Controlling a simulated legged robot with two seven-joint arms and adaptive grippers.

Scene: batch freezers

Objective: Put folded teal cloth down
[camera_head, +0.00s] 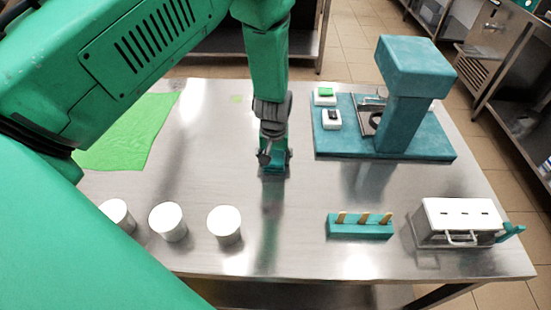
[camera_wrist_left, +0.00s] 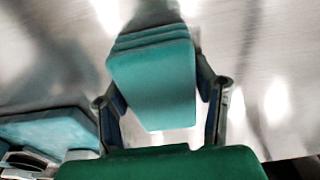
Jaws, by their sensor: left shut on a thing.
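The folded teal cloth (camera_wrist_left: 155,80) is a small layered block between the two fingers of my left gripper (camera_wrist_left: 163,108) in the left wrist view. The gripper is shut on it. In the head view, my left gripper (camera_head: 273,160) points down over the middle of the steel table, and a small part of the cloth (camera_head: 274,168) shows at its fingertips. The cloth is close to the tabletop; I cannot tell whether it touches. My right gripper is not in view.
The steel table (camera_head: 300,255) has free room around the gripper. A teal machine (camera_head: 395,125) stands right. White cups (camera_head: 168,222) stand front left. A teal holder (camera_head: 360,228) and white box (camera_head: 458,220) stand front right. A green cloth (camera_head: 125,135) lies left.

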